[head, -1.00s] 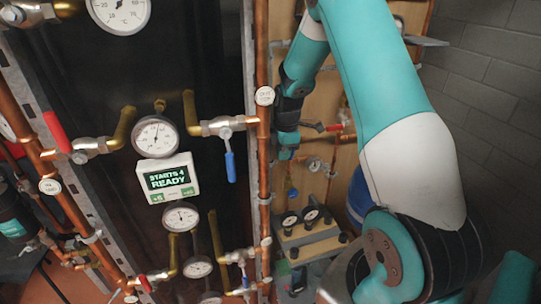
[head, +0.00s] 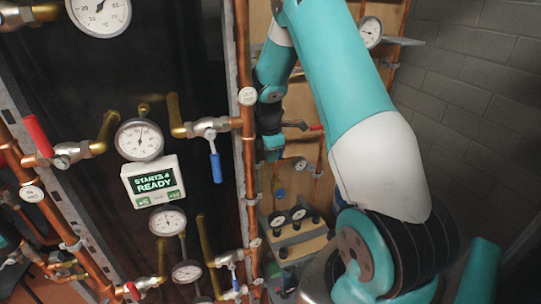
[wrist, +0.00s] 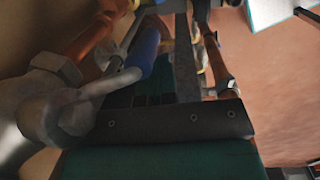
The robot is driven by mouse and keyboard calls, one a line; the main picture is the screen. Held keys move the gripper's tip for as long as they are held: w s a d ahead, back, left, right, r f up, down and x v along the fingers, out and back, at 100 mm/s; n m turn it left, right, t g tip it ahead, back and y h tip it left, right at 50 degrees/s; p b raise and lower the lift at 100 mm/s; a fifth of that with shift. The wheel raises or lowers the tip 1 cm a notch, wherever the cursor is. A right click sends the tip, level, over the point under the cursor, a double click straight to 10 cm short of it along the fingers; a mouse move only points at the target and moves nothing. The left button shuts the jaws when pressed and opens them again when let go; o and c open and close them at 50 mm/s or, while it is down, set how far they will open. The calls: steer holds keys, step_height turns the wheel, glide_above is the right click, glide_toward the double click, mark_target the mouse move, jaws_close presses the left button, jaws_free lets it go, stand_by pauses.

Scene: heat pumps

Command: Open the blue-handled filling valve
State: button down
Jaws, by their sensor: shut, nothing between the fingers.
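A black panel holds other blue-handled levers (head: 215,165), a red-handled lever (head: 38,134), gauges and a display (head: 153,181) reading "READY". A vertical copper pipe (head: 246,120) stands left of the gripper. A grey block wall (head: 460,120) is at right.

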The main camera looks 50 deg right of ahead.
steer(key=shift+r, duration=0.1)
step_height(320, 180, up, 7)
steer(key=b, duration=0.1)
steer(key=shift+a+r, duration=0.15)
steer(key=shift+a, duration=0.3)
stand_by(0.4)
